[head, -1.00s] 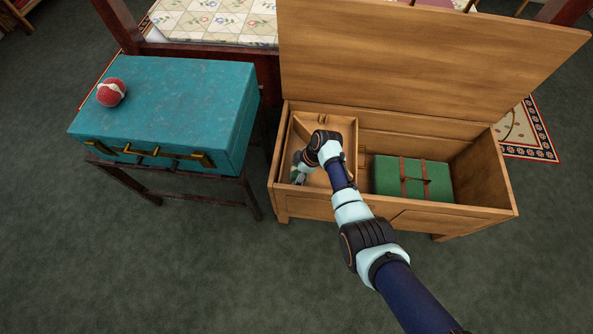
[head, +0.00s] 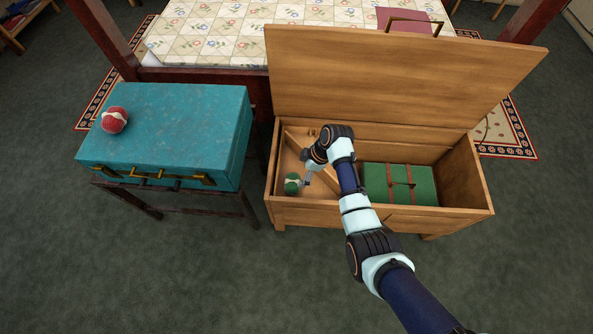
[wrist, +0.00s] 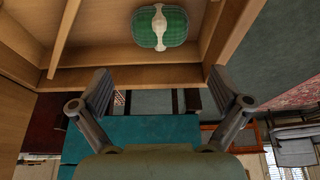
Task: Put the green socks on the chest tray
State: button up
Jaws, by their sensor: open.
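The green socks (head: 292,184), a rolled bundle with a pale band, lie in the chest tray (head: 291,160) at the left end of the open wooden chest. The socks also show at the top of the wrist view (wrist: 174,31), resting on the tray floor near a wooden wall. My gripper (head: 307,179) is just to the right of the socks in the head view, apart from them. In the wrist view its two fingers (wrist: 160,92) are spread wide with nothing between them.
A green case (head: 385,184) with brown straps lies in the chest's right part. The raised lid (head: 390,85) stands behind. A teal suitcase (head: 180,125) on a dark stand is at left, with a red-and-white rolled bundle (head: 114,119) on top.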

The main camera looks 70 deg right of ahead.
dwell(0.3)
jog(key=w+a+r+t+h, duration=0.1)
jog(key=w+a+r, duration=0.65)
jog(key=a, duration=0.25)
jog(key=w+a+r+t+h, duration=0.2)
jog(key=w+a+r, duration=0.5)
jog(key=w+a, duration=0.3)
jog(key=s+a+r+m+t+y, duration=0.1)
jog(key=s+a+r+t, duration=0.1)
jog(key=a+r, duration=0.6)
jog(key=s+a+r+m+t, duration=0.1)
jog(key=s+a+r+t, duration=0.2)
jog(key=a+r, duration=0.6)
jog(key=a, duration=0.5)
jog(key=shift+s+a+m+y, duration=0.3)
jog(key=shift+a+m+y, duration=0.05)
jog(key=shift+m+y, duration=0.05)
